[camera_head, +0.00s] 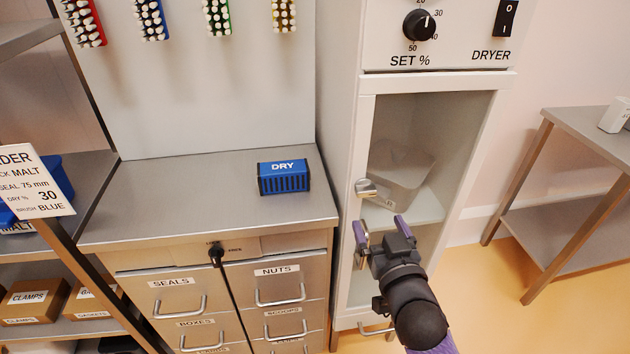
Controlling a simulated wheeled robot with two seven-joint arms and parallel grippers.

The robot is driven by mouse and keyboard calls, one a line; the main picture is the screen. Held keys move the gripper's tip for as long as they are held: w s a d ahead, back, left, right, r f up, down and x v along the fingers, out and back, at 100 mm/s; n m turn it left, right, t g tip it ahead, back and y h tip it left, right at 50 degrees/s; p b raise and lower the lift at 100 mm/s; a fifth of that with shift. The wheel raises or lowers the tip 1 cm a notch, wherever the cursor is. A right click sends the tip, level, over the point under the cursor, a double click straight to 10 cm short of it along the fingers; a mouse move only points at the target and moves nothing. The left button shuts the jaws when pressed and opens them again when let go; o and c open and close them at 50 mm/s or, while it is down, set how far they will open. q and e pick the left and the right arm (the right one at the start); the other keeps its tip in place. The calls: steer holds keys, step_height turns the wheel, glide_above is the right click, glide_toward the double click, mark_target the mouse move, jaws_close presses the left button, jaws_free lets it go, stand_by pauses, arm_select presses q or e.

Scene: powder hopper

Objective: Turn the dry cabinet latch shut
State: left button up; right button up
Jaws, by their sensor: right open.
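The dry cabinet (345,130) is a tall white unit with a glass-fronted door. Its latch (366,187) is a small metal piece on the door's left edge, lying roughly sideways. My right gripper (381,230) has purple-tipped fingers that are spread apart, just below the latch and in front of the door. I see nothing held between the fingers. A metal part beside the left finger is partly hidden by it. I cannot tell whether the door sits fully closed. My left gripper is out of view.
A panel with a SET % dial (419,25) and a DRYER switch (505,17) sits above the door. A clear bin (400,172) stands inside. A blue DRY box (283,177) rests on the steel counter (190,190) at left. A steel table (590,140) stands at right.

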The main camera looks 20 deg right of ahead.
mark_target(368, 194)
steer(key=b+x, duration=0.1)
steer(key=x, duration=0.3)
steer(key=b+x, duration=0.1)
steer(key=x, duration=0.3)
steer(key=shift+d+f, duration=0.15)
steer(key=shift+d, duration=0.1)
steer(key=shift+w+d, duration=0.15)
steer(key=shift+w, duration=0.4)
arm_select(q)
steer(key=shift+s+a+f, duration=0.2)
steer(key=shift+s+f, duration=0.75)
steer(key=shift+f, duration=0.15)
arm_select(e)
steer(key=shift+c, duration=0.3)
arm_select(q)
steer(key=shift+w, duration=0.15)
arm_select(e)
jaws_close()
